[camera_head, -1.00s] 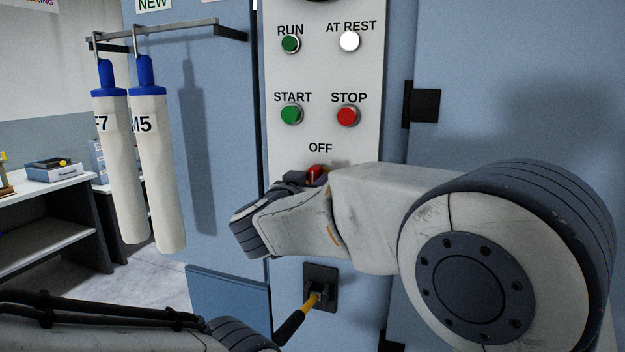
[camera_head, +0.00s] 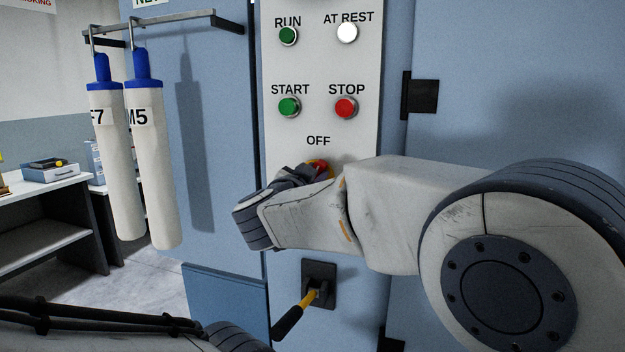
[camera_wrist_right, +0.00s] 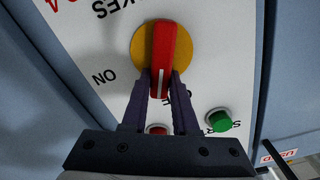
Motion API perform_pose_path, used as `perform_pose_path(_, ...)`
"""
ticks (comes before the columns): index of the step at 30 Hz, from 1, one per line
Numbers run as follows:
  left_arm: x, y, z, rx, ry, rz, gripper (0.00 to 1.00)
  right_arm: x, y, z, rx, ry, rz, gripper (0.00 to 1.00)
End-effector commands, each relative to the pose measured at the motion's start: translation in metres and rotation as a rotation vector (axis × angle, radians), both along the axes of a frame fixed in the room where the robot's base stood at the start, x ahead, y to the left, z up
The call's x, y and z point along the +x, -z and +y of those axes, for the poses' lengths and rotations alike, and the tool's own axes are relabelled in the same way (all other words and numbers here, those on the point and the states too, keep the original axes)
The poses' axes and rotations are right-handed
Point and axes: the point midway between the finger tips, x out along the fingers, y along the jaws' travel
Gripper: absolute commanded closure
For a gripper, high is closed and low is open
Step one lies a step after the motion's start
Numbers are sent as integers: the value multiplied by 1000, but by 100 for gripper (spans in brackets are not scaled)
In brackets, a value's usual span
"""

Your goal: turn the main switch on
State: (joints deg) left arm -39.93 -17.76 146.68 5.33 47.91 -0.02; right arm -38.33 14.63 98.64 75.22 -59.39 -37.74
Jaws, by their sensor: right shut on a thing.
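The main switch has a red handle (camera_wrist_right: 165,55) on a yellow round plate (camera_wrist_right: 190,45). In the right wrist view the handle's white mark points down the picture, to the side where START lies. An ON label (camera_wrist_right: 104,76) is left of the switch there. My right gripper (camera_wrist_right: 164,96) is shut on the handle, with one dark finger on each side. The label behind the fingers is mostly hidden. In the head view, my right arm covers most of the switch (camera_head: 319,165); OFF (camera_head: 318,141) reads just above it. My left gripper is out of view.
Above are the START button (camera_head: 289,107), the STOP button (camera_head: 345,107) and two lamps. A yellow lever with a black grip (camera_head: 289,322) sticks out below. Two white tubes (camera_head: 150,165) hang from a rail at left. A bench (camera_head: 45,205) stands farther left.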

Motion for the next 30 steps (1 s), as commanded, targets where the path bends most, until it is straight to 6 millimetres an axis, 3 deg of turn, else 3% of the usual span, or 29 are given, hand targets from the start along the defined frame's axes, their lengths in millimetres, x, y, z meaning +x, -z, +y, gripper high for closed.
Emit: perform_pose_path(30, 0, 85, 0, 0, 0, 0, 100, -4, 23, -13, 889, 1, -287, 100)
